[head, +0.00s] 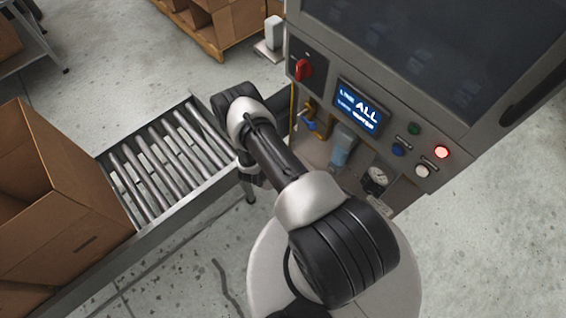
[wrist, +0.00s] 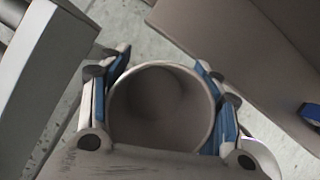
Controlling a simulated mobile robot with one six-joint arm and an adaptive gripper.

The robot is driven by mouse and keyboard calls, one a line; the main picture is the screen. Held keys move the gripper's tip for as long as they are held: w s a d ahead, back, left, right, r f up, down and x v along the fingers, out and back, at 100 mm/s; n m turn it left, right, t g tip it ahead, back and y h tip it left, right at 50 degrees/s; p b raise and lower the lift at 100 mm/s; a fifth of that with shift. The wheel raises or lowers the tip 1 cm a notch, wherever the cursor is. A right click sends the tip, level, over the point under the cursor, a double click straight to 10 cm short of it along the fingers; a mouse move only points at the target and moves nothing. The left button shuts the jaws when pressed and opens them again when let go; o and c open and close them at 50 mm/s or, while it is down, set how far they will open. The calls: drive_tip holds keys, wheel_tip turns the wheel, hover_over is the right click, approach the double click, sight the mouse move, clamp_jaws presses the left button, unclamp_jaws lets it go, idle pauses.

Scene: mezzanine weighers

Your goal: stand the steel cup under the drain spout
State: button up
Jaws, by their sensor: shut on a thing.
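The steel cup (wrist: 160,108) shows in the wrist view from above, with its round mouth open towards the camera and its inside dark. My gripper (wrist: 158,82) is shut on the cup, with a blue-padded finger against each side. In the head view my arm hides the cup and most of my gripper. Brass pipework (head: 318,128) with a blue handle sits low on the machine, right of my arm, beside a clear blue-grey bowl (head: 341,150). I cannot tell which part is the drain spout, and none is visible above the cup.
The machine cabinet (head: 415,120) stands right of my arm, with a red knob (head: 303,70), a lit display (head: 360,106) and a gauge (head: 376,178). A roller conveyor (head: 165,150) with an open cardboard box (head: 65,195) lies left. In the wrist view, a grey panel (wrist: 235,45) is close at upper right.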

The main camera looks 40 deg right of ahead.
drive_tip(key=a, duration=0.4)
drive_tip(key=shift+w+a+r, duration=0.15)
drive_tip(key=shift+a+r, duration=0.15)
drive_tip(key=shift+a, duration=0.1)
drive_tip(key=w+d+r+m+g, duration=0.1)
drive_tip(key=w+d+r+m, duration=0.15)
drive_tip(key=r, duration=0.45)
drive_tip(key=w+d+r+m+g, duration=0.2)
drive_tip(key=d+r+m, duration=0.15)
drive_tip(key=r, duration=0.35)
drive_tip(key=w+d+r+m+g, duration=0.1)
drive_tip(key=w+d+r+m, duration=0.2)
drive_tip(key=r, duration=0.4)
drive_tip(key=s+a+r+m+g+y, duration=0.1)
drive_tip(key=s+a+r+m+y, duration=0.1)
drive_tip(key=s+a+r+m, duration=0.2)
drive_tip(key=s+a+r+m+g+y, duration=0.2)
drive_tip(key=a+r+m, duration=0.8)
drive_tip(key=r, duration=0.9)
drive_tip(key=s+a, duration=0.1)
drive_tip(key=a, duration=0.2)
drive_tip(key=shift+s+a+r, duration=0.25)
drive_tip(key=shift+s, duration=0.1)
